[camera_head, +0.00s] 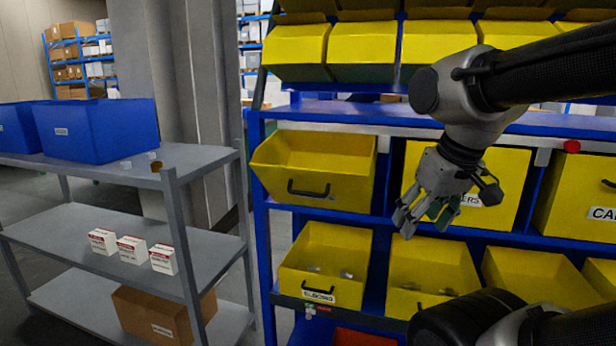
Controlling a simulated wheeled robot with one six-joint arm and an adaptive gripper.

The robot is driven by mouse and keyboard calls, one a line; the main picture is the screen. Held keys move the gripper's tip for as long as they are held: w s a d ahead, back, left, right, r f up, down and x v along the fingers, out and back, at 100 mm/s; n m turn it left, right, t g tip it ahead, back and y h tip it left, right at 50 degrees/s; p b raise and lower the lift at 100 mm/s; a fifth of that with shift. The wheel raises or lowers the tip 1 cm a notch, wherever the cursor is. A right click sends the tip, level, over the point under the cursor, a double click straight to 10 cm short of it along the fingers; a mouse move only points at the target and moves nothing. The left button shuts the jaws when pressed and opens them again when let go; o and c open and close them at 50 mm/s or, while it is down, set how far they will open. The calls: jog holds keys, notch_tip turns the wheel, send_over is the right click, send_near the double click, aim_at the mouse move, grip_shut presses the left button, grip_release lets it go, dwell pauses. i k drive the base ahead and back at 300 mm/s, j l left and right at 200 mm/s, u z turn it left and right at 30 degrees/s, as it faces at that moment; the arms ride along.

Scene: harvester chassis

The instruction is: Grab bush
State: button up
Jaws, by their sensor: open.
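My gripper (426,216) hangs open and empty, fingers pointing down, in front of the yellow bins at the right. Nothing shows between its fingers. A small brown-gold round piece (156,166), possibly a bush, sits on the top shelf of the grey rack (200,160) at the left, near its front right corner. Two small pale pieces (126,164) (152,155) are beside it. They are too small to identify surely. The gripper is far to the right of these pieces. A yellow bin labelled ELBOWS (320,291) holds a few small grey parts.
A blue rack (262,200) carries several yellow bins; one upper bin (312,185) is tilted out and looks empty. Blue crates (95,130) stand on the grey rack, white boxes (132,250) on its middle shelf, a cardboard box (160,315) on its lowest. A gap separates the racks.

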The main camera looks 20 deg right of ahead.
aim_at(155, 166)
jog(key=i+j+u, duration=0.2)
jog(key=i+j, duration=0.35)
jog(key=i+j+u, duration=0.15)
jog(key=i+j, duration=0.4)
jog(key=i+j+u, duration=0.2)
jog(key=i+j, duration=0.2)
jog(key=i, duration=0.2)
